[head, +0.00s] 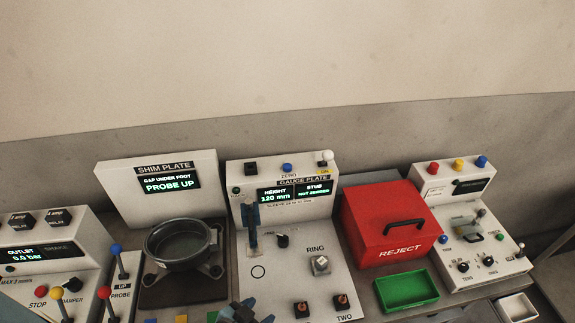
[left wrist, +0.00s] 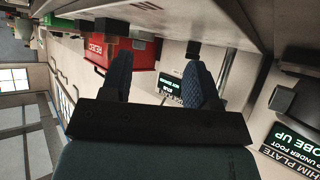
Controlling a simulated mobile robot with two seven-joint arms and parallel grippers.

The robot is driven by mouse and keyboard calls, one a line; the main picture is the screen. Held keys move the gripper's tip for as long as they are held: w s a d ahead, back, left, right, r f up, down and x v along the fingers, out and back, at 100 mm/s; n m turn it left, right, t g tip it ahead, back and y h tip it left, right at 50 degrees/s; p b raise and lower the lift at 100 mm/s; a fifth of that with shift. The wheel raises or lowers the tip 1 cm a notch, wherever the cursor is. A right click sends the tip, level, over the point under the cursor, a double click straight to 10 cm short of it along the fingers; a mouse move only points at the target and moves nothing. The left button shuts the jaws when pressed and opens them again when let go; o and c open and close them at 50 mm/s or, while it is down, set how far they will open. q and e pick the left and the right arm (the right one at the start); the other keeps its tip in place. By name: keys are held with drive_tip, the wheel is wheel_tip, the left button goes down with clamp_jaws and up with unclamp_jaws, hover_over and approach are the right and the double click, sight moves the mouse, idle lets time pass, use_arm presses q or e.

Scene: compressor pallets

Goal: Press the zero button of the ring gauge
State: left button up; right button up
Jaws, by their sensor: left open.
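The gauge plate panel (head: 298,225) stands in the middle of the head view. A small square metal piece (head: 320,265) sits under the RING label. A dark blue upright piece (head: 251,222) stands at the panel's left. My left gripper (head: 247,312) is at the bottom edge, in front of and below the panel. The left wrist view shows its two blue fingers (left wrist: 157,62) apart and empty. My right gripper is out of view.
A red REJECT box (head: 385,222) and a green tray (head: 407,290) are to the right. The shim plate station (head: 158,172) with a dark round pan (head: 180,245) is to the left. Lever controls (head: 107,292) stand at lower left. Another panel (head: 470,215) is far right.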

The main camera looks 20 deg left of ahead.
use_arm(q)
clamp_jaws()
drive_tip(key=shift+s, duration=0.1)
idle(1.4)
